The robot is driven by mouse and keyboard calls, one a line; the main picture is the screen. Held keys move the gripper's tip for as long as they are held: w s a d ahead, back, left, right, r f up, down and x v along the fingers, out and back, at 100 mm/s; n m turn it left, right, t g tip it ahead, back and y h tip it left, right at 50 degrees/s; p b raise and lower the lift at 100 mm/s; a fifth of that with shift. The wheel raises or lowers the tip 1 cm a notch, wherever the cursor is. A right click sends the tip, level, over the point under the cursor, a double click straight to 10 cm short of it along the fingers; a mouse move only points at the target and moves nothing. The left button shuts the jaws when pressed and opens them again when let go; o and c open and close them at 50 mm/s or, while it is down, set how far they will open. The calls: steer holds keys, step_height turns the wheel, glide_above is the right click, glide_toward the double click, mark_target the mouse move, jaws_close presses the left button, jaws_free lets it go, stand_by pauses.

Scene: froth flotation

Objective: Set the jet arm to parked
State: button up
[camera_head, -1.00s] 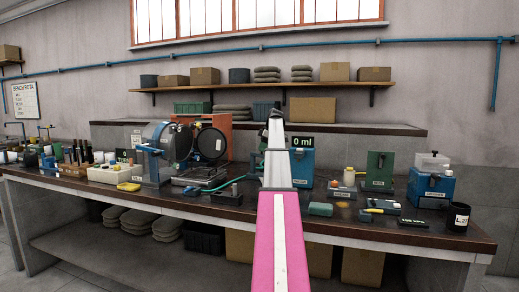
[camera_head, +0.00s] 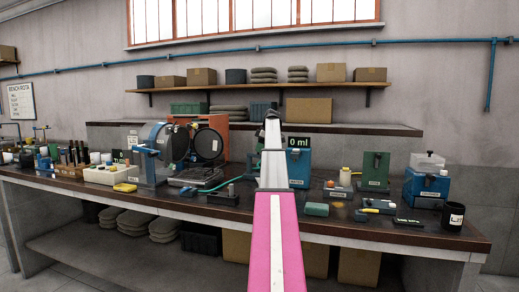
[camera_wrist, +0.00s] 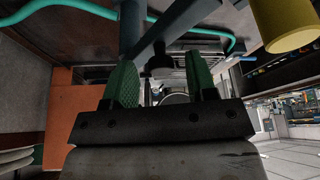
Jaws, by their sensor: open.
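My gripper (camera_wrist: 163,85) is open, its two green fingers apart with nothing clearly held between them. In the wrist view a blue-grey bar (camera_wrist: 180,25) and a dark upright post (camera_wrist: 131,30) stand beyond the fingers, near a teal hose (camera_wrist: 165,22). I cannot tell whether the bar is the jet arm or whether the fingers touch it. In the head view my pink and white arm reaches over the bench, with its end (camera_head: 272,122) beside the blue box with the "0 ml" display (camera_head: 298,142). The jet arm cannot be surely picked out there.
The bench (camera_head: 400,237) is crowded. A blue-framed round machine (camera_head: 152,155) and an orange unit (camera_head: 218,125) stand left of my arm. A green box (camera_head: 375,170), a blue box (camera_head: 427,187) and a black mug (camera_head: 453,215) stand right. A yellow cylinder (camera_wrist: 285,22) is close in the wrist view.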

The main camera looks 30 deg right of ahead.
steer(key=shift+r, duration=0.1)
steer(key=v, duration=1)
steer(key=shift+d+r, duration=0.2)
steer(key=shift+r, duration=0.05)
steer(key=shift+s, duration=0.1)
